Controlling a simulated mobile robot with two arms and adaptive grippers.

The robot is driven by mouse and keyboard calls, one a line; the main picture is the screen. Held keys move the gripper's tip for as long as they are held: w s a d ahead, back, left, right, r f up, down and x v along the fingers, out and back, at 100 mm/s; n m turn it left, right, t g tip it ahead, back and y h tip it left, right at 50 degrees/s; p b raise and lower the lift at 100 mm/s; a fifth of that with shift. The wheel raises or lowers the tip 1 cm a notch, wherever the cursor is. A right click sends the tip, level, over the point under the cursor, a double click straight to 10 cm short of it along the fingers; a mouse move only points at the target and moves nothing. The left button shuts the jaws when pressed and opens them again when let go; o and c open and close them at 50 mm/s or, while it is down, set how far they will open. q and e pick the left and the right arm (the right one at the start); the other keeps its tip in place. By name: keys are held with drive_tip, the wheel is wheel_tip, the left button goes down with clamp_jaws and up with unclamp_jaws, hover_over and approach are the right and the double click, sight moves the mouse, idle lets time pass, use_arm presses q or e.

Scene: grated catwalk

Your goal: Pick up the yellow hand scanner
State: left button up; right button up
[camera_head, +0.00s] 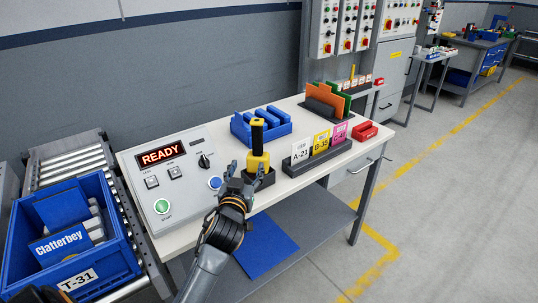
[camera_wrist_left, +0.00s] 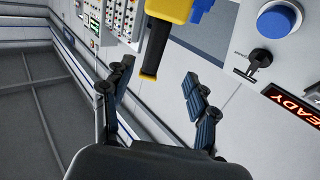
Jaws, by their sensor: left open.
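The yellow hand scanner (camera_head: 258,161) stands upright in a dark holder (camera_head: 267,181) near the front edge of the white bench, its black handle pointing up. My left gripper (camera_head: 246,172) is open just in front of it, with one finger on each side of the scanner's lower part in the head view. In the left wrist view the scanner (camera_wrist_left: 172,12) hangs at the top, its handle reaching down toward the space between the spread fingers of the gripper (camera_wrist_left: 157,80). The fingers look apart from the handle there.
A control panel (camera_head: 178,184) reading READY lies left of the scanner. A blue bin (camera_head: 283,130) stands behind it, and a card rack (camera_head: 318,159) with labelled cards is close on the right. A blue tote (camera_head: 117,258) sits on a roller conveyor (camera_head: 70,158) at left.

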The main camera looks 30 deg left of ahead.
sight(256, 142)
use_arm(q)
drive_tip(key=x, duration=0.5)
drive_tip(key=p+x, duration=0.1)
drive_tip(key=x, duration=0.2)
drive_tip(key=shift+w+a+r, duration=0.1)
drive_tip(key=shift+w+r, duration=0.05)
drive_tip(key=shift+r, duration=0.25)
drive_tip(key=shift+p+x, duration=0.75)
drive_tip(key=shift+x, duration=2.1)
drive_tip(key=shift+w, duration=0.1)
drive_tip(key=shift+r, duration=0.1)
clamp_jaws()
